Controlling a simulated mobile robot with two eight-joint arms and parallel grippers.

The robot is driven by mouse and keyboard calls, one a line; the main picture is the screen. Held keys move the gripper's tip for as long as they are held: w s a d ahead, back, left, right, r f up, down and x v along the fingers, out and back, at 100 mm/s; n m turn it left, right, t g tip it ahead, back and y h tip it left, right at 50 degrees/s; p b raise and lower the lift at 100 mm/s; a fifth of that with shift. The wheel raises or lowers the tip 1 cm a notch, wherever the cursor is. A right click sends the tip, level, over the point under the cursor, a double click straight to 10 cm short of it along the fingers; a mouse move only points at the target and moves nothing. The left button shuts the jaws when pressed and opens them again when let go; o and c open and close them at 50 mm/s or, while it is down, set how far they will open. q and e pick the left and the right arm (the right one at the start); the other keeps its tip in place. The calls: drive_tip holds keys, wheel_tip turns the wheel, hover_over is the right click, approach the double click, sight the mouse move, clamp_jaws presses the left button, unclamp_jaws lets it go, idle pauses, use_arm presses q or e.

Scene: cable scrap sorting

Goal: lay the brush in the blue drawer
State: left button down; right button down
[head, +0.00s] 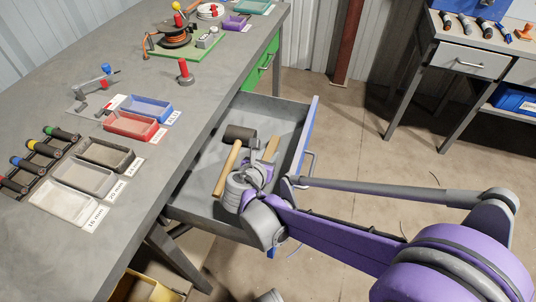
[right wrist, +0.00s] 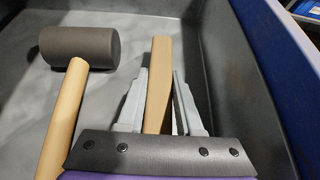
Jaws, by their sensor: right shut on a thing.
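The blue drawer (head: 312,117) is pulled open from the table, with a grey inside and a blue front; its blue front also shows in the right wrist view (right wrist: 262,25). My right gripper (head: 258,165) is inside the drawer's outline and shut on the brush (head: 271,148). In the right wrist view, the brush's flat wooden handle (right wrist: 160,65) stands between the two grey fingers (right wrist: 158,90). Its bristles are hidden, and I cannot tell whether it touches the drawer floor. My left gripper is not in view.
A mallet (head: 239,134) with a dark head and wooden handle lies in the drawer, left of the brush. A green drawer front (head: 262,64) is beyond. Drawer floor near the mallet is partly clear.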

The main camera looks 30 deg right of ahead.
drive_tip(key=c, duration=0.6)
unclamp_jaws()
drive_tip(key=shift+o, duration=0.2)
drive_tip(key=shift+s+a+r+p, duration=0.15)
drive_tip(key=shift+a+r+p, duration=0.1)
drive_tip(key=shift+r+p, duration=0.05)
drive_tip(key=p+v, duration=0.3)
drive_tip(key=v, duration=0.8)
drive_tip(key=shift+s+a+r, duration=0.1)
drive_tip(key=shift+s, duration=0.1)
